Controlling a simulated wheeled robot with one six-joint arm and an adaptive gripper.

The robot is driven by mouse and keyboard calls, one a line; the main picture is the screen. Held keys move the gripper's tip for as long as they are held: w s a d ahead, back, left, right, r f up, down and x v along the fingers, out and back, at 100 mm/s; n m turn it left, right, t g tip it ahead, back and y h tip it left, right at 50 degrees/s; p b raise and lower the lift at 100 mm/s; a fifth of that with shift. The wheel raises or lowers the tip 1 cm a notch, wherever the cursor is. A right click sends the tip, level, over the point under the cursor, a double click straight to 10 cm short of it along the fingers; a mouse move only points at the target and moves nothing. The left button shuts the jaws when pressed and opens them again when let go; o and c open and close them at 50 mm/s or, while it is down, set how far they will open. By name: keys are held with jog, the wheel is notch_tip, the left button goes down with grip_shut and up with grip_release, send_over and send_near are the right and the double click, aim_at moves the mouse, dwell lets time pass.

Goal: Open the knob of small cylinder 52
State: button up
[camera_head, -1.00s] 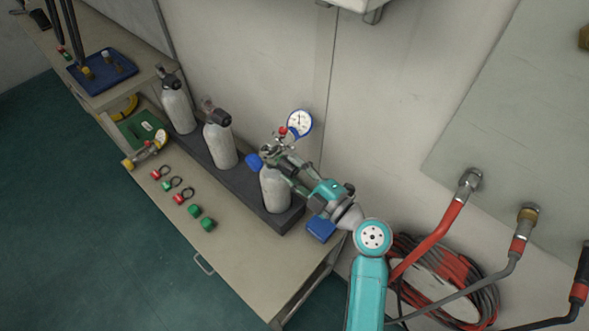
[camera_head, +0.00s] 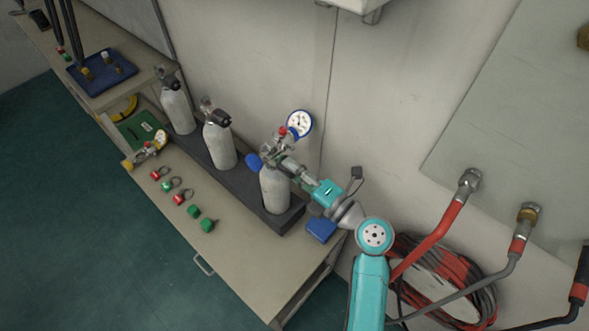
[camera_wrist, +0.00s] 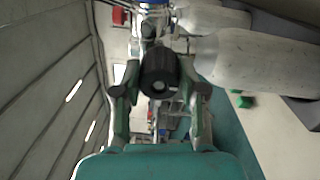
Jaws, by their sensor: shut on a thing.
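The nearest small grey-white cylinder (camera_head: 274,191) stands upright at the right end of the dark rack. I cannot read a number on it. A round gauge (camera_head: 299,123) with a blue rim is fitted at its valve. My gripper (camera_head: 286,167) reaches the valve from the right. In the wrist view, the black ribbed knob (camera_wrist: 159,70) sits between the two fingers of my gripper (camera_wrist: 160,91), which are shut on it. The cylinder body (camera_wrist: 262,62) lies to the right there. In the head view, my gripper mostly hides the knob.
Two more cylinders (camera_head: 219,146) (camera_head: 177,110) stand along the rack (camera_head: 243,185). A blue block (camera_head: 321,229) lies by the bench's right end. Red and green tags and green blocks (camera_head: 207,226) line the bench front. Hoses (camera_head: 440,232) hang at the right.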

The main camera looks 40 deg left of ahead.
dwell(0.4)
jog(key=o, duration=1.1)
jog(key=shift+o, duration=0.2)
jog(key=s+d, duration=0.1)
jog(key=d, duration=1.1)
jog(key=shift+s+f, duration=0.15)
jog(key=shift+f, duration=0.1)
